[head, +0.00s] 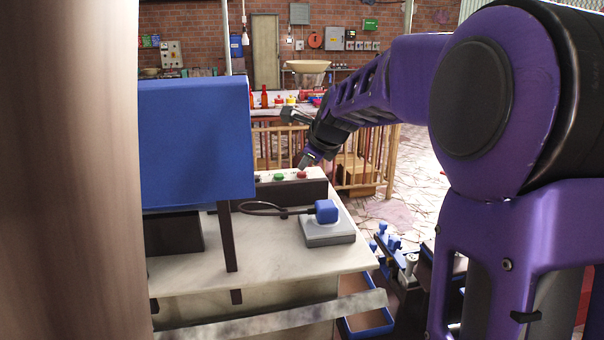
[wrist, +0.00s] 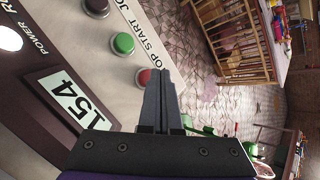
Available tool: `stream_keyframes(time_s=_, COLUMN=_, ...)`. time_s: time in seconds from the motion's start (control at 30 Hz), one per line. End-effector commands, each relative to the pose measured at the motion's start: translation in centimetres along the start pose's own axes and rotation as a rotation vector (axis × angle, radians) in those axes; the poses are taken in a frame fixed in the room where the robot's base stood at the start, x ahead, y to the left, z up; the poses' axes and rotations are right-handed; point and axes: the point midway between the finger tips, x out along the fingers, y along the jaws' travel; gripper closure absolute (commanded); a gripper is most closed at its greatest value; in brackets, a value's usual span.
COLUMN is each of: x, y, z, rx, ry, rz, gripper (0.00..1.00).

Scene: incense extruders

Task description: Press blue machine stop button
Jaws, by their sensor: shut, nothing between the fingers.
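The blue machine (head: 195,140) stands at the left in the head view. Its dark control box (head: 290,190) sits on the pale top and carries a red button (head: 301,175) beside a green button (head: 278,177). In the wrist view the panel lettering reads STOP and START; the red button (wrist: 146,76) lies next to STOP, with the green button (wrist: 123,43) further up. My gripper (head: 306,160) is shut and empty. Its fingertips (wrist: 160,75) are close beside the red button; I cannot tell whether they touch it.
A blue plug-like part on a grey block (head: 328,232) stands on the machine top. A wooden railing (head: 360,160) is behind. Blue-topped items (head: 390,245) sit lower right.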

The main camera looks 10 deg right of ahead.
Motion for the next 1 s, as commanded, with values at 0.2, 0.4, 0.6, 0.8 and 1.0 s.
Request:
stream_keyframes(time_s=0.2, x=0.19, y=0.13, z=-0.12, rx=0.0, ry=0.0, rz=0.0, gripper=1.0)
stream_keyframes(time_s=0.4, x=0.36, y=0.25, z=-0.24, rx=0.0, ry=0.0, rz=0.0, gripper=1.0)
stream_keyframes(time_s=0.6, x=0.54, y=0.4, z=-0.38, rx=0.0, ry=0.0, rz=0.001, gripper=1.0)
stream_keyframes(time_s=0.8, x=0.72, y=0.56, z=-0.52, rx=0.0, ry=0.0, rz=0.002, gripper=1.0)
stream_keyframes(time_s=1.0, x=0.75, y=0.58, z=-0.55, rx=0.0, ry=0.001, rz=0.002, gripper=1.0)
